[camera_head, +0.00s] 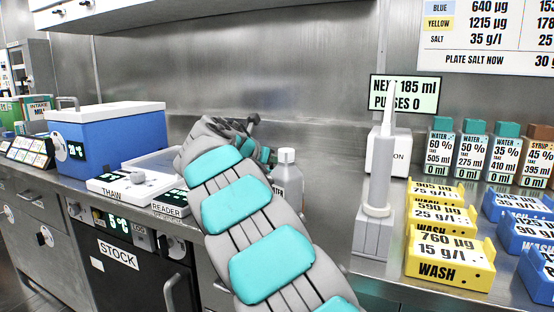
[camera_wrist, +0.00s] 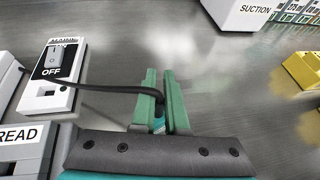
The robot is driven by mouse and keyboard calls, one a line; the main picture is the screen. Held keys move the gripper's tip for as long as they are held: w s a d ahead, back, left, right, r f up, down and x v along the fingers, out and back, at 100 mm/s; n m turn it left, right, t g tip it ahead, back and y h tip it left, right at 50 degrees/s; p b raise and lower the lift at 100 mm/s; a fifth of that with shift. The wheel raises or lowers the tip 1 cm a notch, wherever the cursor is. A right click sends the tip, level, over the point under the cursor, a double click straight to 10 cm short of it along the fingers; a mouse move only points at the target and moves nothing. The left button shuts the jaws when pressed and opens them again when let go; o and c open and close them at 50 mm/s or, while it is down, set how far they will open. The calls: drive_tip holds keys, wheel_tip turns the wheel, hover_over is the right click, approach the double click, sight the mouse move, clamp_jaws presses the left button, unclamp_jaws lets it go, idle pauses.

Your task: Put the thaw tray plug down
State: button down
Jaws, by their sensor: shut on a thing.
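In the wrist view, my gripper (camera_wrist: 163,92) has two green fingers close together above the steel counter. A black cable (camera_wrist: 110,89) runs from the left and bends down between the fingers. The plug at its end is mostly hidden by the fingers. In the head view, my padded arm hides most of the gripper, and the plug cannot be made out. The white thaw tray (camera_head: 118,188), labelled THAW, sits on the counter left of my arm.
A white switch box (camera_wrist: 50,75) marked OFF stands where the cable starts. A READ box (camera_wrist: 25,150) is at lower left and a SUCTION box (camera_wrist: 238,14) at top right. A bottle (camera_head: 290,180) stands right of my arm. Bare counter (camera_wrist: 235,95) lies right of the fingers.

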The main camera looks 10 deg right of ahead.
drive_tip(key=shift+f, duration=0.2)
drive_tip(key=c, duration=0.9)
unclamp_jaws()
drive_tip(key=shift+c, duration=0.2)
drive_tip(key=shift+r, duration=0.1)
drive_tip(key=shift+r+b, duration=0.4)
drive_tip(key=v, duration=1.2)
drive_tip(key=shift+p, duration=0.45)
drive_tip(key=shift+r, duration=0.1)
